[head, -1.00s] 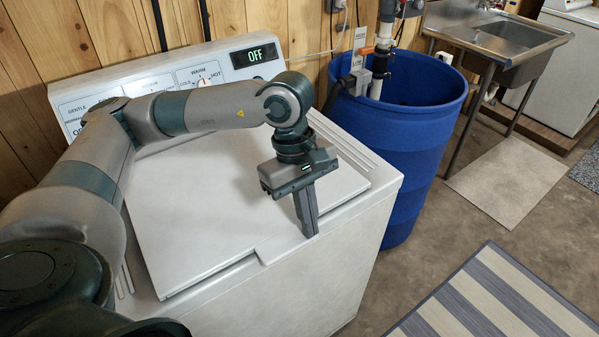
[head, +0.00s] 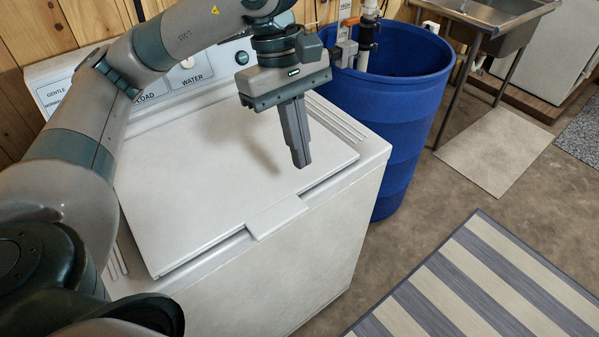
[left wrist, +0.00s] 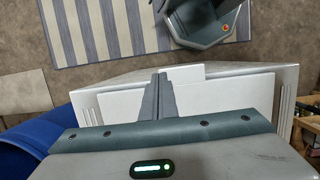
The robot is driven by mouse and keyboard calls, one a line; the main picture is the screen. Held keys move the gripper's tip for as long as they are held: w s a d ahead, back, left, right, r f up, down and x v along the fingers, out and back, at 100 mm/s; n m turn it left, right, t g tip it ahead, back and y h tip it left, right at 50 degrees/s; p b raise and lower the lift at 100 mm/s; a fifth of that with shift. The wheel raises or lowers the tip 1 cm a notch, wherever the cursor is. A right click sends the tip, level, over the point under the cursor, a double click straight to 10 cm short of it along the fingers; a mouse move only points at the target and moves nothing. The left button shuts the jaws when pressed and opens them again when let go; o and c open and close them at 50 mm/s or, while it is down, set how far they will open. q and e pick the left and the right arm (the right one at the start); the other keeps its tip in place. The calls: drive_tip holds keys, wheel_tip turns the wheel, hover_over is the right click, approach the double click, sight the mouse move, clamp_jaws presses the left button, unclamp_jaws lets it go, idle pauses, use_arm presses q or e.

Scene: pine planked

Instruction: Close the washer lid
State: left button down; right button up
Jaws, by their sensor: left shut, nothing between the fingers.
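The washer (head: 290,265) is a white top loader standing against the wood wall. Its white lid (head: 190,195) lies down flat in the washer's top, with a thin dark gap along its front edge and a small handle tab (head: 277,217) there. My left gripper (head: 301,163) is shut and empty, pointing down above the right part of the lid, apparently clear of it. In the left wrist view the shut fingers (left wrist: 160,78) show over the lid (left wrist: 225,97). My right gripper is not in view.
A blue barrel (head: 400,120) with pipes stands close to the washer's right side. A metal sink (head: 490,20) is at the back right. A striped rug (head: 490,285) and a beige mat (head: 495,150) lie on the floor.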

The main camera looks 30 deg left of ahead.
use_arm(q)
drive_tip(key=shift+s+r, duration=0.1)
drive_tip(key=shift+r, duration=1.2)
